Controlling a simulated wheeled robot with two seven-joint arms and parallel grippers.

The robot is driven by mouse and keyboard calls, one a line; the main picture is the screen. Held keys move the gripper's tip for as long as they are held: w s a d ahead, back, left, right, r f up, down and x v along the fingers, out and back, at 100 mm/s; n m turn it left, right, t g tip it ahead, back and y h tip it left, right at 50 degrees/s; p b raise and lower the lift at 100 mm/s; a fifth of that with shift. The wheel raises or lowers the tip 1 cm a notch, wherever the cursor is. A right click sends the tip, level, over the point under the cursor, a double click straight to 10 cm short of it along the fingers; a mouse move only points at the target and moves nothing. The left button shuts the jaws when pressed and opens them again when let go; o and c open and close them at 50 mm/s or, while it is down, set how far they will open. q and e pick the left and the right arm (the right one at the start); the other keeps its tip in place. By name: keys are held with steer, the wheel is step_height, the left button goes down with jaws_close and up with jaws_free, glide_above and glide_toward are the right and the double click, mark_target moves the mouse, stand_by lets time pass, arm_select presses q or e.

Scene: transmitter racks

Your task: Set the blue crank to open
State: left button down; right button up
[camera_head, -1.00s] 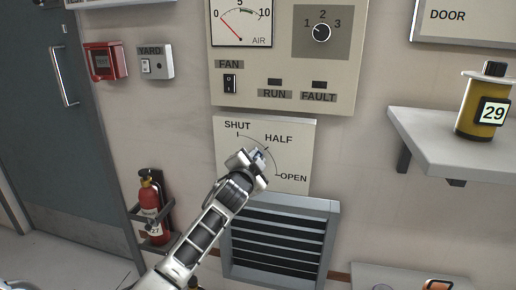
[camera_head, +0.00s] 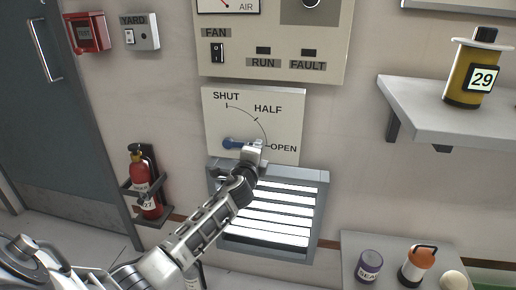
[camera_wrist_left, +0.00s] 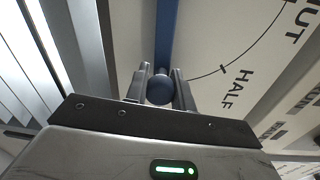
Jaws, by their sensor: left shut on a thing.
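The blue crank (camera_head: 232,143) is on a white dial plate (camera_head: 225,115) marked SHUT, HALF and OPEN. Its arm points right, toward the OPEN mark. My left gripper (camera_head: 257,146) is at the outer end of the crank, beside the OPEN label, and hides that end in the head view. The blue crank arm (camera_wrist_left: 166,30) runs up from the knob. My right gripper is not in view.
A louvred vent (camera_head: 214,188) below the plate shows bright slats. A control panel (camera_head: 280,76) is above. A shelf (camera_head: 425,112) with a yellow canister (camera_head: 468,75) juts out at right. A fire extinguisher (camera_head: 145,190) hangs at left. A lower ledge (camera_head: 350,250) holds small objects.

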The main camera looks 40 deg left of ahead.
arm_select(q)
steer(key=shift+f+m, duration=0.3)
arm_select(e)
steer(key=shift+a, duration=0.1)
arm_select(q)
steer(key=c, duration=1.2)
jaws_free()
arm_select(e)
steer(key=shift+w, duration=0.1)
arm_select(q)
steer(key=shift+s, duration=0.1)
steer(key=p+v, duration=0.1)
steer(key=v, duration=1.4)
steer(key=shift+s+d+p, duration=0.1)
steer(key=shift+s+p, duration=0.2)
steer(key=shift+s, duration=0.05)
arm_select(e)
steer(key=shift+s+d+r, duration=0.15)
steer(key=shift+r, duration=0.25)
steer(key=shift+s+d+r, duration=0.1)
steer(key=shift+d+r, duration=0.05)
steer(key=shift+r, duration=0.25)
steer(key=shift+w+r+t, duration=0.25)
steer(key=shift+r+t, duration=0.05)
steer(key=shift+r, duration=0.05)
